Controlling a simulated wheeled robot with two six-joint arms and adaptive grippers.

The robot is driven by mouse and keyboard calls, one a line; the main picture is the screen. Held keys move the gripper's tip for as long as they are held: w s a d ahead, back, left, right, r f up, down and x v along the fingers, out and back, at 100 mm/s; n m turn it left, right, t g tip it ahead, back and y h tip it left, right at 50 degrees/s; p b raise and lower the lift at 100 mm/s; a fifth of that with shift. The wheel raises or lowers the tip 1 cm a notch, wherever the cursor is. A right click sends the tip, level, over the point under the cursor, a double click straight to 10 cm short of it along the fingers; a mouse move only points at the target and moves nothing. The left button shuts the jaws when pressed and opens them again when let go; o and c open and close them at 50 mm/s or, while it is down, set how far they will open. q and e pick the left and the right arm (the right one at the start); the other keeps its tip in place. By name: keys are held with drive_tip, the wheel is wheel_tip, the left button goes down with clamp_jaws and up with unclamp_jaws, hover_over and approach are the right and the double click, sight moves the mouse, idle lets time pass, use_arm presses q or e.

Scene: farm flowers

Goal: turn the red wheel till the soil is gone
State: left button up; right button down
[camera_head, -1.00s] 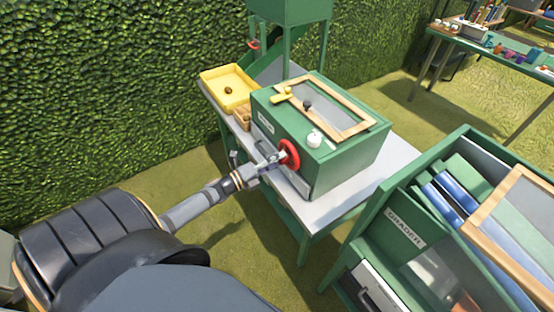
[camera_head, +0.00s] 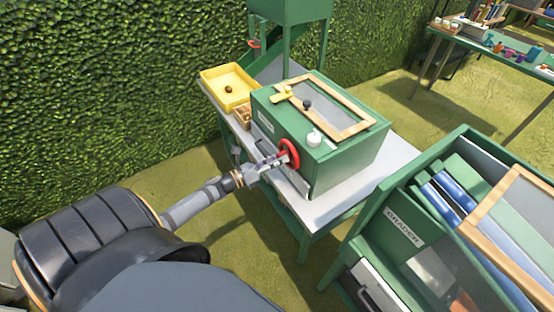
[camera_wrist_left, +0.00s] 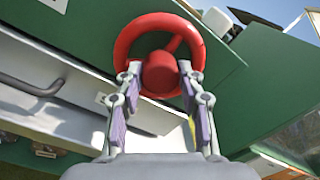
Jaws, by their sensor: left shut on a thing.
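The red wheel (camera_head: 290,153) is on the front side of a green box-shaped machine (camera_head: 345,160) standing on a table. In the left wrist view the red wheel (camera_wrist_left: 160,62) fills the upper middle, with a red hub and a spoke. My left gripper (camera_head: 279,158) is at the wheel. In the left wrist view its two fingers (camera_wrist_left: 160,80) are on either side of the hub, shut on it. The machine's top has a wood-framed window (camera_head: 345,108) with a dark knob. No soil is clearly visible through it. My right gripper is not in view.
A yellow tray (camera_head: 232,101) with a small brown round thing stands beside the machine. A green cabinet (camera_head: 370,222) with blue items is close on the right. A hedge (camera_head: 110,80) runs behind on the left. Another table (camera_head: 490,50) is at the back right.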

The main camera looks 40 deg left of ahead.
use_arm(q)
drive_tip(key=shift+f, duration=0.15)
idle(0.3)
drive_tip(key=o, duration=1.2)
drive_tip(key=shift+c, duration=0.2)
drive_tip(key=v, duration=1.2)
